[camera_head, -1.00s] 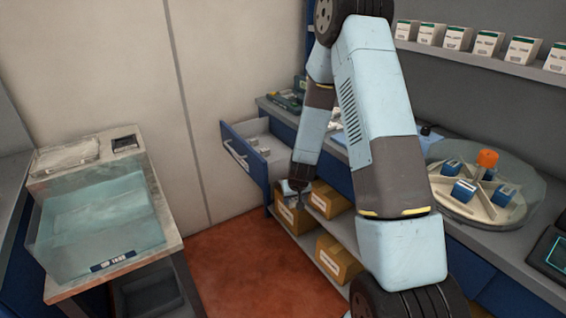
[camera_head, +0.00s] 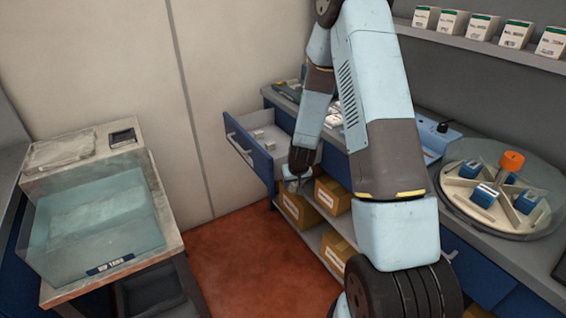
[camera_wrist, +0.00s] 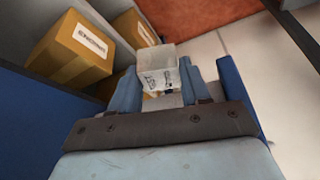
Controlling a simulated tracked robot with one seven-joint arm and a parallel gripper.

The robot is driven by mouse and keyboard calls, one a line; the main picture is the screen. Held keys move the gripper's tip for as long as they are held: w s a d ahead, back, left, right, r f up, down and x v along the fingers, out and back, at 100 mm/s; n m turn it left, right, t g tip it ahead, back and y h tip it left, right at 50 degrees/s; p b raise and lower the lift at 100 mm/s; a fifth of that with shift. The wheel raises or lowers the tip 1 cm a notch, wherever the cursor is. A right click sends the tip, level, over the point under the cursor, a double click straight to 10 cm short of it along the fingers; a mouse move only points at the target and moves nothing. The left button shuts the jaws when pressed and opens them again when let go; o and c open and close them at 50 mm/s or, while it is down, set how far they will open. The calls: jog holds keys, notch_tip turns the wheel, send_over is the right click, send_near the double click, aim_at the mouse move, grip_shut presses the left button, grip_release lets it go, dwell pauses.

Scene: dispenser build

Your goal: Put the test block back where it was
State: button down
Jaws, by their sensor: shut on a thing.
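My gripper (camera_wrist: 158,85) is shut on a pale grey block with dark markings, the test block (camera_wrist: 156,62), which sits between its two fingers in the wrist view. In the head view my gripper (camera_head: 297,184) hangs low beside the open blue drawer (camera_head: 240,148), in front of the shelf with the cardboard boxes. The block is too small and covered to make out clearly there. The open drawer holds a few small pale blocks (camera_head: 264,139) on its light floor.
Cardboard boxes (camera_head: 332,196) stand on the low shelf, near my gripper; one box (camera_wrist: 76,50) shows close by in the wrist view. A round tray (camera_head: 462,188) with blue items sits on the counter. A water bath (camera_head: 90,225) stands at left. The red floor between is clear.

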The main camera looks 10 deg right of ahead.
notch_tip(320, 180, up, 15)
jog(key=w+a+n+y, duration=0.1)
jog(key=w+a+n, duration=0.1)
jog(key=n, duration=0.2)
jog(key=w+f, duration=0.3)
jog(key=w, duration=0.1)
jog(key=w+d+f, duration=0.1)
jog(key=w+f, duration=0.2)
jog(key=w, duration=0.1)
jog(key=w+d+f, duration=0.1)
jog(key=w+f, duration=0.2)
jog(key=w, duration=0.2)
jog(key=shift+w+d+f, duration=0.15)
jog(key=shift+w+f, duration=0.25)
jog(key=shift+f, duration=0.1)
notch_tip(320, 180, down, 3)
jog(key=shift+r, duration=0.1)
jog(key=c, duration=0.5)
grip_release()
jog(key=shift+s, duration=0.1)
